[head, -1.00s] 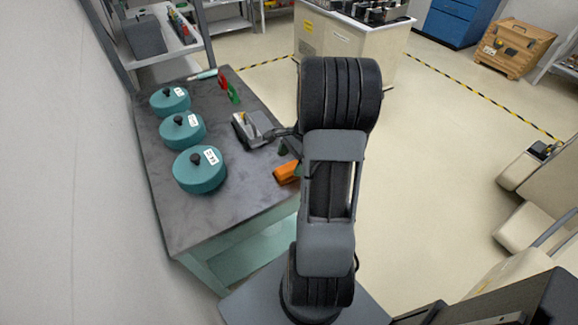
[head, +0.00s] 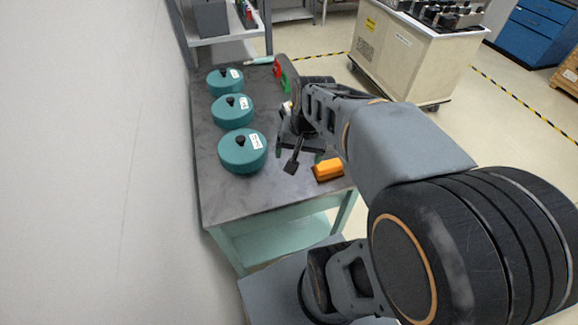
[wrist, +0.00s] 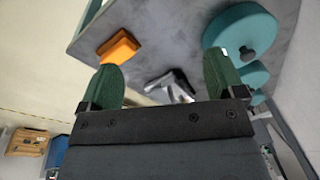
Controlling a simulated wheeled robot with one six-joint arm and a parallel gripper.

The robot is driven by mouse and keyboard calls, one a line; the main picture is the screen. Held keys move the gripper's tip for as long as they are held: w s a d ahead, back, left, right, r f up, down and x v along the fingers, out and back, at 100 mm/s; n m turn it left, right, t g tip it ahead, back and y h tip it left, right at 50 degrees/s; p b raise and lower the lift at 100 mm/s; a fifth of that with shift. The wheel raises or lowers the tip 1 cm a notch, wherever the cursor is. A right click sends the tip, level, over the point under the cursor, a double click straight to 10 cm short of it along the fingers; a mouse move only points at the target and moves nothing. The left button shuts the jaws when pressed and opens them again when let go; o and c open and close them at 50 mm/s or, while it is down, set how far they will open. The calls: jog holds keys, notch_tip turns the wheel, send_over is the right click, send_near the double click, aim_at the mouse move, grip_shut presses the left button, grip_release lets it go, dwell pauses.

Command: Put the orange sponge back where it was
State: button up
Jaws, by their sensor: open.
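The orange sponge (head: 328,169) lies on the grey table top (head: 230,195) near its right edge, close to the front. It also shows in the wrist view (wrist: 118,48), beyond the tip of the left finger. My gripper (wrist: 163,75) is open and empty, with its two green fingers apart. In the head view it hangs over the table behind and left of the sponge, partly hidden by my arm. Three teal round covers with black knobs stand along the left of the table: near (head: 243,152), middle (head: 232,111) and far (head: 225,80). Each bears a white label.
A grey device (wrist: 172,86) lies on the table between the fingers in the wrist view. Red (head: 278,68) and green items stand at the far end. A wall is at the left, shelves behind, and a cream cart (head: 400,60) at the back right.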

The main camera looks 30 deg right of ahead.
jog(key=s+a+n+t, duration=0.1)
jog(key=s+a+n, duration=0.2)
jog(key=a+n, duration=0.2)
jog(key=shift+s+a+n+t+h, duration=0.15)
jog(key=shift+s+n+t+h, duration=0.2)
jog(key=shift+n, duration=0.45)
